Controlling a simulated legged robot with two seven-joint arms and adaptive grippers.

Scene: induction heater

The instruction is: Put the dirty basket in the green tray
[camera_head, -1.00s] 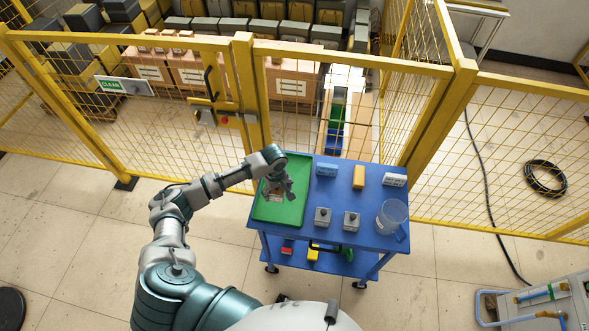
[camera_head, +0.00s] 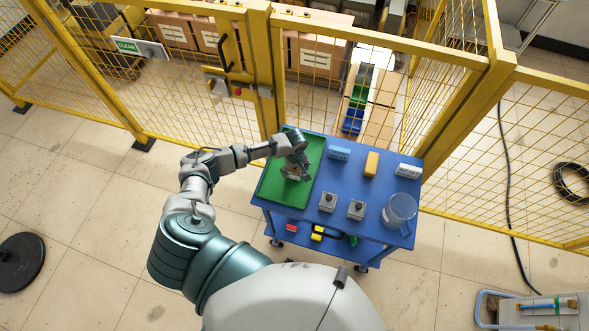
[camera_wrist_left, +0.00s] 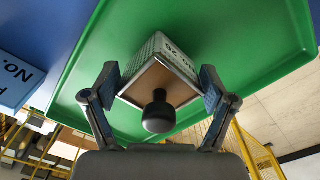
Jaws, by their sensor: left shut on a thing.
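The green tray (camera_head: 271,187) lies on the left part of the blue table; it also fills much of the left wrist view (camera_wrist_left: 95,60). My left gripper (camera_head: 297,170) is over the tray's right part. In the left wrist view its two fingers (camera_wrist_left: 160,88) are shut on opposite corners of a small square basket (camera_wrist_left: 150,82). The basket has grey mesh-like sides, a brownish top and a black knob. In the head view the gripper mostly hides it. I cannot tell whether its underside touches the tray. My right gripper is not in view.
On the blue table (camera_head: 300,220) stand two grey boxes with black knobs (camera_head: 328,202) (camera_head: 357,209), a clear pitcher (camera_head: 400,208), and blue (camera_head: 339,153), orange (camera_head: 371,163) and white (camera_head: 408,170) blocks. A yellow mesh fence (camera_head: 350,95) stands close behind.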

